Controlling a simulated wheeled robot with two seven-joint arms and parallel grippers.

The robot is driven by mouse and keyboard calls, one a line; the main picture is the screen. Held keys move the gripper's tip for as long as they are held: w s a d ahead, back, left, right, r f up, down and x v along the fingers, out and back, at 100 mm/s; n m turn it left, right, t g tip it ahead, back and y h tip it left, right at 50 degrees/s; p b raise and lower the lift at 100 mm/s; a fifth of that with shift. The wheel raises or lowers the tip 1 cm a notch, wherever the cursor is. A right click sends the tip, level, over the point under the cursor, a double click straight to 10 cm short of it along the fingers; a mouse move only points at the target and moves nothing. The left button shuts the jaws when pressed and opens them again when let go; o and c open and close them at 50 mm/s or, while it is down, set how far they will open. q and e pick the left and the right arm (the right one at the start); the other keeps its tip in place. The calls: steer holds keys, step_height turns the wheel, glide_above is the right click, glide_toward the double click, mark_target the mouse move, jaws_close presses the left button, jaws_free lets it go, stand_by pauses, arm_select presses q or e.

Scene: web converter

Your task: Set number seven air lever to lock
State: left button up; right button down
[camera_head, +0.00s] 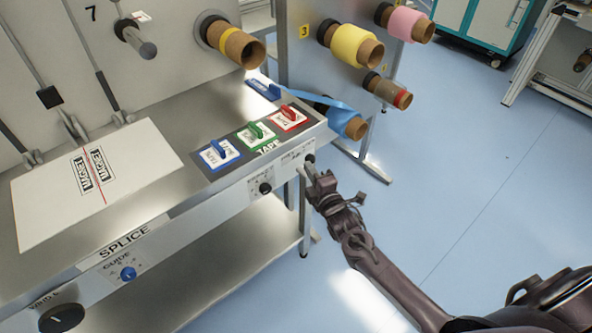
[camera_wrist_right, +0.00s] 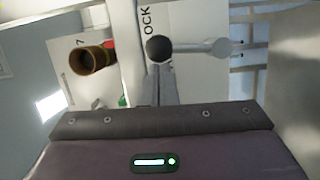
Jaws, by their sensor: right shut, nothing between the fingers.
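In the head view, my right gripper (camera_head: 312,182) is at the right end of the console's front panel, just below a dark round fitting (camera_head: 309,159) beside small lettering. In the right wrist view, my right gripper's fingers (camera_wrist_right: 163,85) are shut and empty. Just beyond their tips is a metal lever (camera_wrist_right: 205,47) with a dark round end and a pale handle pointing right. I cannot tell whether the fingertips touch the lever. My left gripper is not in view.
The steel console carries blue, green (camera_head: 257,134) and red clamp blocks and a white splice plate (camera_head: 95,185). Yellow (camera_head: 350,45) and pink rolls project at the right.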

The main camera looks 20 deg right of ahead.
steer(key=m, duration=0.1)
steer(key=d+m+p, duration=0.1)
steer(key=d+m+g, duration=0.1)
steer(key=shift+w+r+p, duration=0.3)
steer(key=shift+w, duration=0.05)
steer(key=shift+w+d+f+m, duration=0.2)
steer(key=shift+w+d+m, duration=0.1)
steer(key=shift+d+m, duration=0.4)
steer(key=shift+d, duration=0.2)
steer(key=shift+r, duration=0.1)
